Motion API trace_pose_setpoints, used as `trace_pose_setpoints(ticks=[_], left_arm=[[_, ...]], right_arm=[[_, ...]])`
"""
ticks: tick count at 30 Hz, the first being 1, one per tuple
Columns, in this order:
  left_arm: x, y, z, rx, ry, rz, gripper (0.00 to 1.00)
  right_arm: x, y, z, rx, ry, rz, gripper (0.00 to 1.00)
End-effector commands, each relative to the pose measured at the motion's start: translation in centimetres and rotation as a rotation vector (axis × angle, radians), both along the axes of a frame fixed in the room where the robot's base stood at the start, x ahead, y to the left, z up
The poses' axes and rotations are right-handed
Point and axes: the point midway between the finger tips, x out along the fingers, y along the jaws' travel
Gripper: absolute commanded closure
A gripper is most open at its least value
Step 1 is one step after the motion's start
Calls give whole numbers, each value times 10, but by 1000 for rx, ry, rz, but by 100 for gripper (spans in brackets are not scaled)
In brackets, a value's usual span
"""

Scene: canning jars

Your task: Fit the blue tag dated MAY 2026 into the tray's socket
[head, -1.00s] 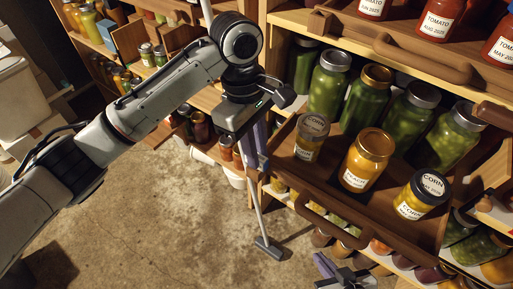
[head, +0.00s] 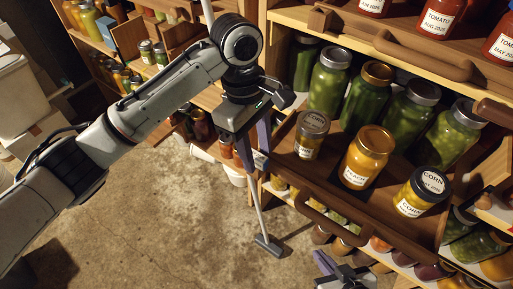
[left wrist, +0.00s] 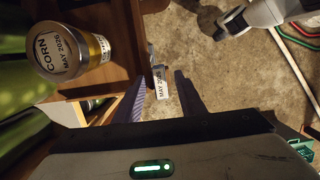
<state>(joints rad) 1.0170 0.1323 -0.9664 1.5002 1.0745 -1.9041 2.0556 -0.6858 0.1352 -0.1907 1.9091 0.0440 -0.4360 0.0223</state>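The tag (left wrist: 161,84), with a white MAY 2026 label and a little blue-grey showing, is in the left wrist view between the fingers of my left gripper (left wrist: 159,88). The fingers stand apart with gaps beside the tag. The tag is at the edge of the wooden tray (left wrist: 118,18); I cannot tell how deep it sits, and the socket is hidden. In the head view my left gripper (head: 255,148) is at the left end of the tray (head: 322,180). My right gripper (head: 330,264) is low at the bottom edge; its opening is unclear.
The tray carries a MAY 2026 corn jar (head: 312,135), a peach jar (head: 366,158) and another corn jar (head: 422,192). Green jars (head: 329,80) stand behind, and tomato jars (head: 438,18) stand above. Open concrete floor (head: 190,235) lies left of the shelf.

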Motion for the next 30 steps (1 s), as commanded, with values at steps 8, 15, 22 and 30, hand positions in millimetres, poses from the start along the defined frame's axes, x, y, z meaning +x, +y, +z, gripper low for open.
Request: trace_pose_setpoints(ticks=[8, 15, 22, 30], left_arm=[[3, 2, 24, -2, -3, -2, 64], [8, 9, 72, 2, -6, 1, 64], [9, 12, 98, 1, -2, 0, 64], [9, 12, 102, 1, 1, 0, 64]], right_arm=[[0, 0, -2, 0, 0, 0, 100], [0, 0, -1, 0, 0, 0, 100], [0, 0, -1, 0, 1, 0, 100], [0, 0, -1, 0, 1, 0, 100]])
